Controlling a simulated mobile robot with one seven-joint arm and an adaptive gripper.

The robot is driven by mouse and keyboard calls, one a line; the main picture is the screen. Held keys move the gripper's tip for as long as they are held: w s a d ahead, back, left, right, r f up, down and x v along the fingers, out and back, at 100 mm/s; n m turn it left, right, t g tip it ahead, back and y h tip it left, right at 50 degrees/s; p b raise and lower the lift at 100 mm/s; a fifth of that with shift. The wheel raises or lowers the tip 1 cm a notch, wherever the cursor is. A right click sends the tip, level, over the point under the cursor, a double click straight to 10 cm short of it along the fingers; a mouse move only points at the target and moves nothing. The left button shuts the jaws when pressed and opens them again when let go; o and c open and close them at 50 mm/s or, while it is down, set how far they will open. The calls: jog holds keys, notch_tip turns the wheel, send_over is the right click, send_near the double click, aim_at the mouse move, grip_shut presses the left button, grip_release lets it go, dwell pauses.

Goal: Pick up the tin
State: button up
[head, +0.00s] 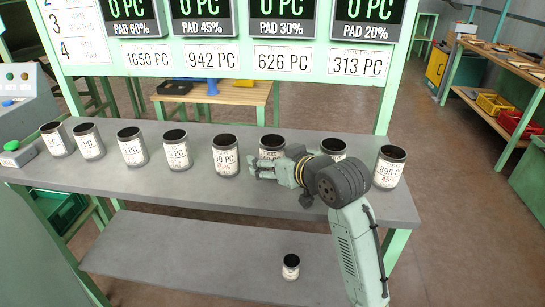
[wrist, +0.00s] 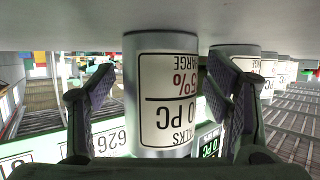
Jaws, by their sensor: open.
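Several open-topped tins with white labels stand upright in a row on the grey bench. The tin (head: 225,157) just left of my gripper (head: 254,168) has a label ending in "0 PC". My gripper reaches left, low over the bench, with its fingertips close to that tin's right side. In the wrist view, which is upside down, a labelled tin (wrist: 166,105) shows between the two spread fingers of my gripper (wrist: 160,95). The gripper is open and holds nothing. I cannot tell how deep the tin sits between the fingers. Another tin (head: 272,147) stands behind the gripper, partly hidden.
More tins stand at the left (head: 132,148) and at the right, one (head: 333,148) behind my arm and one (head: 389,168) near the bench's right end. A small tin (head: 291,268) is on the lower shelf (head: 190,262). A green sign frame (head: 225,90) rises behind the bench.

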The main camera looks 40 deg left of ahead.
aim_at(278, 148)
jog(key=shift+c, duration=0.2)
jog(key=c, duration=1.2)
jog(key=shift+r, duration=0.2)
jog(key=shift+c, duration=0.2)
jog(key=shift+s+r+b, duration=0.1)
jog(key=shift+r+b, duration=0.3)
jog(key=shift+r, duration=1.2)
jog(key=s+b, duration=0.1)
jog(key=s, duration=0.3)
jog(key=s+d, duration=0.1)
jog(key=s, duration=0.3)
jog(key=s+d+r+b, duration=0.1)
jog(key=s, duration=0.3)
jog(key=shift+s+b, duration=0.3)
jog(key=shift+b, duration=0.05)
jog(key=shift+s+d+r+b, duration=0.1)
jog(key=shift+s+b, duration=0.6)
jog(key=shift+b, duration=0.2)
jog(key=shift+s+d+r+b, duration=0.1)
jog(key=shift+s+b, duration=0.55)
jog(key=shift+b, duration=0.25)
